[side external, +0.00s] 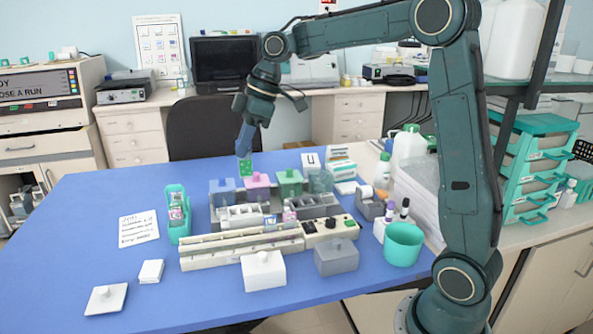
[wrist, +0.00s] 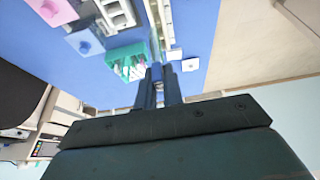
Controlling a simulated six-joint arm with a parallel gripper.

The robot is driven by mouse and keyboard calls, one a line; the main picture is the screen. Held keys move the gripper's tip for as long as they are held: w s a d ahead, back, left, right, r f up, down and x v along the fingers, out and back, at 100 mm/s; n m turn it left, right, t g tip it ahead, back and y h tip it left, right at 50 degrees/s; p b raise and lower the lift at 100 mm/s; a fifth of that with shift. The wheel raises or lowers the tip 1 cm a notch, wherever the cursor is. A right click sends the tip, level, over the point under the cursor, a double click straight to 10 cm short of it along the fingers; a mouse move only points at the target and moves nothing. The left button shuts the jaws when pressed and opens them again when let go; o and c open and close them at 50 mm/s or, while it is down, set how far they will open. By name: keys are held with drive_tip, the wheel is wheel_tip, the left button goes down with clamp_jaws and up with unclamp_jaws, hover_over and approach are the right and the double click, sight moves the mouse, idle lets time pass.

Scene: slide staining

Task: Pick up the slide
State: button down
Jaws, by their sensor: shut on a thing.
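My gripper (side external: 243,150) is raised over the far part of the blue table, fingers pointing down. It is shut on a small green slide (side external: 245,167), which hangs below the fingertips behind the blue-lidded jar. In the wrist view my fingertips (wrist: 158,73) are close together; the slide is seen nearly edge-on there and is hard to make out. A teal slide holder (side external: 178,228) with several slides in it stands left of the staining station; it also shows in the wrist view (wrist: 112,55).
Blue (side external: 222,186), pink (side external: 257,181) and green (side external: 289,177) lidded jars stand in a row behind a grey rack. A long cream unit (side external: 220,254) lies in front. White and grey lidded boxes and a teal cup (side external: 403,244) stand nearer. The table's left side is mostly clear.

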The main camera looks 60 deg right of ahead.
drive_tip(key=shift+d, duration=0.1)
idle(0.6)
drive_tip(key=s+d+f, duration=0.1)
drive_tip(key=d+f, duration=0.2)
drive_tip(key=d, duration=0.7)
drive_tip(key=s+d+f, duration=0.1)
drive_tip(key=d+f, duration=0.2)
drive_tip(key=d, duration=0.7)
drive_tip(key=s+d+f, duration=0.1)
drive_tip(key=d+f, duration=0.3)
drive_tip(key=d, duration=0.7)
drive_tip(key=shift+s, duration=0.3)
drive_tip(key=shift+f, duration=0.25)
drive_tip(key=shift+f, duration=3.95)
